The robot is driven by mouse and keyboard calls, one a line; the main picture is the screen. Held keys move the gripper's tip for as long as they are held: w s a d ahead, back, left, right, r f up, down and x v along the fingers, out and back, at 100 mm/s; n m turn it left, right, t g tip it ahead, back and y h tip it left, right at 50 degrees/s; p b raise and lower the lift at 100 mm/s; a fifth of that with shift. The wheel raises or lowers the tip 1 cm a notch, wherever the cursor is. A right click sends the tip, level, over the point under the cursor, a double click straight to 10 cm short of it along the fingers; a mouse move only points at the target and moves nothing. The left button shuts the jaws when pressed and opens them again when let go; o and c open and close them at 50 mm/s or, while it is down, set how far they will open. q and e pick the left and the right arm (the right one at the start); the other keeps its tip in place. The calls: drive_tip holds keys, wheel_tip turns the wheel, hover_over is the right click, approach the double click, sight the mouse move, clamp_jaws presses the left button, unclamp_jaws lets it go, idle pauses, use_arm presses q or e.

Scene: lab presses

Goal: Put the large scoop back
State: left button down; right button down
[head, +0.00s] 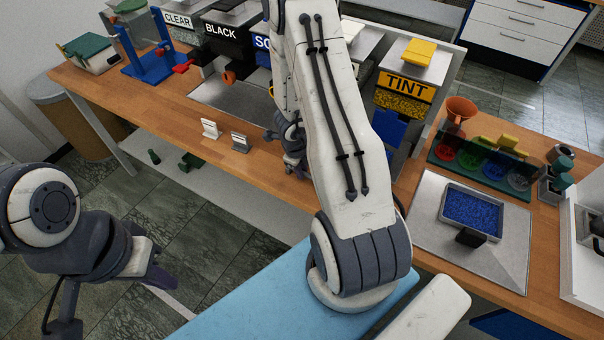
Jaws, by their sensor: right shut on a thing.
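My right gripper (293,166) is low beside the front edge of the wooden bench, partly hidden behind my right arm. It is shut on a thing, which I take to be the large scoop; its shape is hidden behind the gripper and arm. Two small pale stands, one on the left (210,128) and one on the right (240,142), stand on the bench to the left of this gripper, with no scoop visible on them. My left gripper (160,275) is over the floor at lower left, away from the bench; its finger gap is unclear.
Bins labelled CLEAR, BLACK and TINT (404,88) stand along the back. A blue press (150,62) is at left. On the right, a tray of blue pellets (472,208) lies on a metal plate (425,225), near a rack of coloured cups (470,158). The left front bench is clear.

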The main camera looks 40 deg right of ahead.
drive_tip(key=shift+r, duration=0.1)
drive_tip(key=shift+f, duration=0.25)
drive_tip(key=c, duration=0.8)
unclamp_jaws()
drive_tip(key=shift+r, duration=0.1)
drive_tip(key=shift+c, duration=0.2)
